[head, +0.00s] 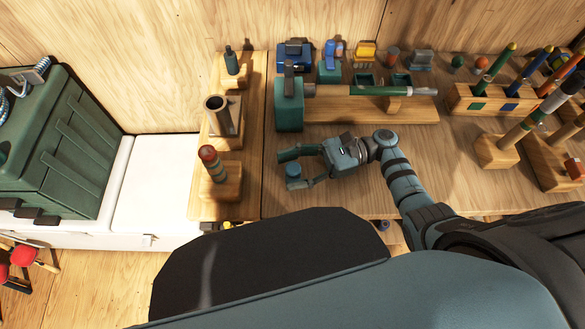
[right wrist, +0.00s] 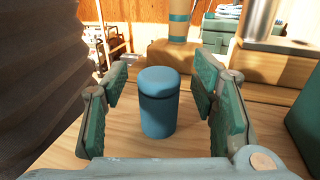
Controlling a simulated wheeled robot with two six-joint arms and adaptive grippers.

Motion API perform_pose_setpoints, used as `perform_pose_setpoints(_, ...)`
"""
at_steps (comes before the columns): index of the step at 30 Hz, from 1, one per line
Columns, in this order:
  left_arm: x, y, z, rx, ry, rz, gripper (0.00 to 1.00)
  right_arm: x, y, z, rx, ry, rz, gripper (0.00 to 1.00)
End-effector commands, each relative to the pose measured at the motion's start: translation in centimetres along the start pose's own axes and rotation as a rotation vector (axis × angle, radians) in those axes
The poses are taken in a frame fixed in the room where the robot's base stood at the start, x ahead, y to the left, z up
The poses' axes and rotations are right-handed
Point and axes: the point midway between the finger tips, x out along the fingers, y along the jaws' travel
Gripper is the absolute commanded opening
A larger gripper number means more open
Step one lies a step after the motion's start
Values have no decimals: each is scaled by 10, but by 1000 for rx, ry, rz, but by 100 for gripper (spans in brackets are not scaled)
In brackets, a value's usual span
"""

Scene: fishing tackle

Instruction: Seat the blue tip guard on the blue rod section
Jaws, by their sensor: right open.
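The blue tip guard (right wrist: 159,108) is a short blue cylinder with a rounded top and a dark groove. It stands upright on the wooden table, and in the head view it shows small (head: 293,170). My right gripper (head: 289,167) is open around it, one finger on each side, with visible gaps in the right wrist view (right wrist: 163,95). The blue rod section (head: 526,78) appears to be the dark blue rod leaning in the wooden rack at the right, by a blue square marker. My left gripper is not in view.
The wooden rack (head: 467,99) also holds green and orange rods. A green-handled rod (head: 375,91) lies on a wooden stand behind the gripper. A block with a red-topped post (head: 208,158) stands left. A dark green tackle box (head: 60,150) is far left.

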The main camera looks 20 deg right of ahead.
Motion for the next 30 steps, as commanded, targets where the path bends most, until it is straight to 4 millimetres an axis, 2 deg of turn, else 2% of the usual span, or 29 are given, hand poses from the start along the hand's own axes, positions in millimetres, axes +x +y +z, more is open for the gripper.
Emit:
perform_pose_setpoints(5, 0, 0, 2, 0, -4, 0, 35, 1, 0, -1, 0, 1, 0, 53)
perform_pose_setpoints(12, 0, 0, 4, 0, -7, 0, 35, 1, 0, -1, 0, 1, 0, 16)
perform_pose_setpoints(13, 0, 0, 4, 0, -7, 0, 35, 1, 0, -1, 0, 1, 0, 14)
perform_pose_setpoints(24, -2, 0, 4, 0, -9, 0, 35, 1, 0, 4, 0, 1, 1, 13)
perform_pose_setpoints(28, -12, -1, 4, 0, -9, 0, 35, 1, 0, 21, -2, 3, 0, 13)
perform_pose_setpoints(30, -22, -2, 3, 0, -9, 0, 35, 1, 0, 40, -3, 3, 0, 13)
